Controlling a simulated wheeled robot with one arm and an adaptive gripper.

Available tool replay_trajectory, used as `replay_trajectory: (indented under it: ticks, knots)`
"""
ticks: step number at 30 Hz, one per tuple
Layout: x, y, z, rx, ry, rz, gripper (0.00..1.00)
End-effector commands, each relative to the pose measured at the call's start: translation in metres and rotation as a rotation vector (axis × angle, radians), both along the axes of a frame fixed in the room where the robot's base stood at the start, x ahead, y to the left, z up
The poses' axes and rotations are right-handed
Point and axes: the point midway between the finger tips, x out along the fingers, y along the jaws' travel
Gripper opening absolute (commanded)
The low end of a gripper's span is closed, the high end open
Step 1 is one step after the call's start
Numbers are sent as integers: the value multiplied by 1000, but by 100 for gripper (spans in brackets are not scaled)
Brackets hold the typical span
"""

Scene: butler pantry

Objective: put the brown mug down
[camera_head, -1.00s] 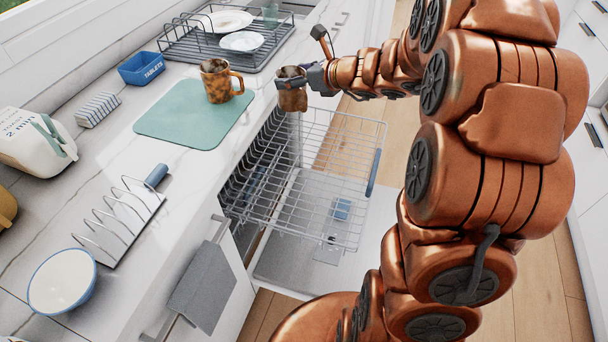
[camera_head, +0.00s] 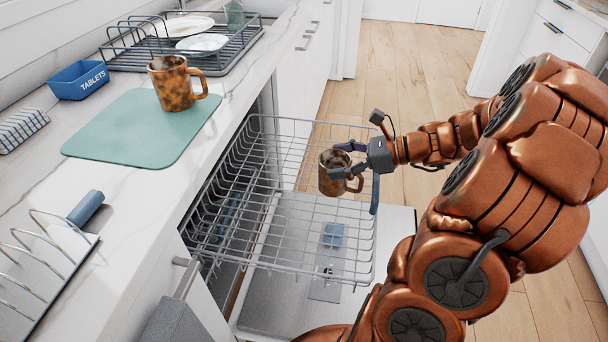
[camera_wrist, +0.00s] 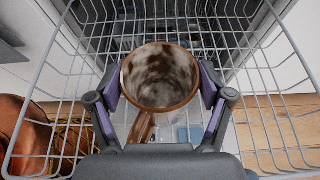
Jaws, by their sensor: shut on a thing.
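My gripper (camera_head: 345,160) is shut on a brown mug (camera_head: 333,180), with its fingers around the mug near the rim. The mug is roughly upright, over the outer right part of the pulled-out dishwasher rack (camera_head: 270,262). In the wrist view, the held mug (camera_wrist: 160,78) shows a mottled, empty inside between the two fingers, with rack wires around and below it. I cannot tell whether its base touches the wires. A second brown mottled mug (camera_head: 174,86) stands on the green mat (camera_head: 125,135) on the counter.
The rack looks otherwise empty. The open dishwasher door (camera_head: 285,302) lies below it. The counter holds a blue tablets box (camera_head: 78,80), a dish rack (camera_head: 135,55) with plates, and a wire rack (camera_head: 35,265). The mat's front is clear.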

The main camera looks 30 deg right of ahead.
Motion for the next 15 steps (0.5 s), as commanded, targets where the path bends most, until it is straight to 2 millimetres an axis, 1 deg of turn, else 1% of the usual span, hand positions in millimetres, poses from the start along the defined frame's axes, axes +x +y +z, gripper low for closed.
replay_trajectory:
  ticks: [6, 15]
  knots:
    - [37, -16, -5, -3, 1, 6, 10]
    - [86, -40, -11, -1, 2, 6, 10]
